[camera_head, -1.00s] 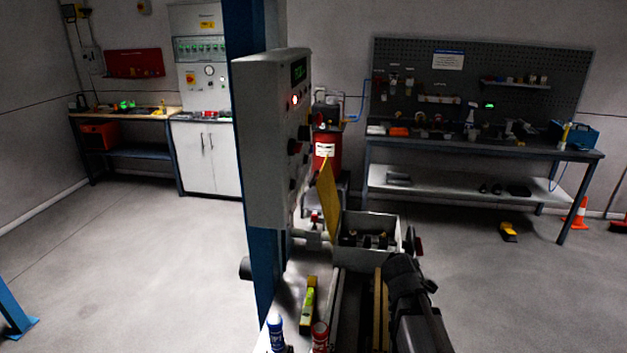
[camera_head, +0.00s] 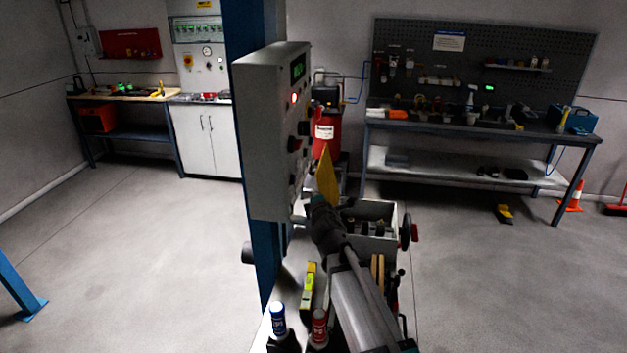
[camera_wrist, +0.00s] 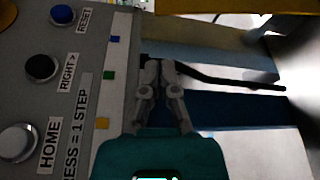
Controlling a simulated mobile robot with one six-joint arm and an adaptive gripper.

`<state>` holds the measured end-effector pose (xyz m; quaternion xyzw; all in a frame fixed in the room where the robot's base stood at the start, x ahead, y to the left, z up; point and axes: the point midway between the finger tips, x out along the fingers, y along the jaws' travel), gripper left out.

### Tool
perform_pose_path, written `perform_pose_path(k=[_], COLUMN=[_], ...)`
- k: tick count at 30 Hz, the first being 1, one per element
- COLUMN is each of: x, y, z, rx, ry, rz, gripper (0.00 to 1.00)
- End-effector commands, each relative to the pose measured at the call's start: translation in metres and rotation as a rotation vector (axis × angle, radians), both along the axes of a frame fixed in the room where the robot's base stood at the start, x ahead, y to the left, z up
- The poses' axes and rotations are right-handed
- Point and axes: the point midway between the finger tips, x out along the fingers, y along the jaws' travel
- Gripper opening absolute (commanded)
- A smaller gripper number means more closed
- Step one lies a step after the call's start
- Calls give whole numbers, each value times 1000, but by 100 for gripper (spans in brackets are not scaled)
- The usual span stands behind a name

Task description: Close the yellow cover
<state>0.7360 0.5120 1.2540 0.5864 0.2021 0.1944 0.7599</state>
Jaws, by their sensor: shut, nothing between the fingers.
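The yellow cover (camera_head: 327,180) stands raised, tilted near upright, along the left side of the open grey box (camera_head: 378,243); its lower part is hidden behind my arm. Dark parts show inside the box. My gripper (camera_head: 317,200) is in front of the cover's lower part and left of the box, close to the control cabinet; whether it touches the cover I cannot tell. In the wrist view my gripper (camera_wrist: 160,70) has its fingers together with nothing between them, beside the button panel. A dull yellowish band shows beyond the fingertips; I cannot tell whether it is the cover.
The grey control cabinet (camera_head: 270,135) on a blue post stands close left of my gripper. The button panel (camera_wrist: 70,90) is at left in the wrist view. A red-knobbed handwheel (camera_head: 406,232) is right of the box.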

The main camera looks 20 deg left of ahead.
Motion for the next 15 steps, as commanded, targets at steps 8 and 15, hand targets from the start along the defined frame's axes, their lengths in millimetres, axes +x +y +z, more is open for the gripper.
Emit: perform_pose_path(k=[8, 15], x=[8, 30], y=[5, 20], z=[-1, -3], rx=[1, 0], ry=[2, 1], rz=[-1, -1], gripper=[0, 0])
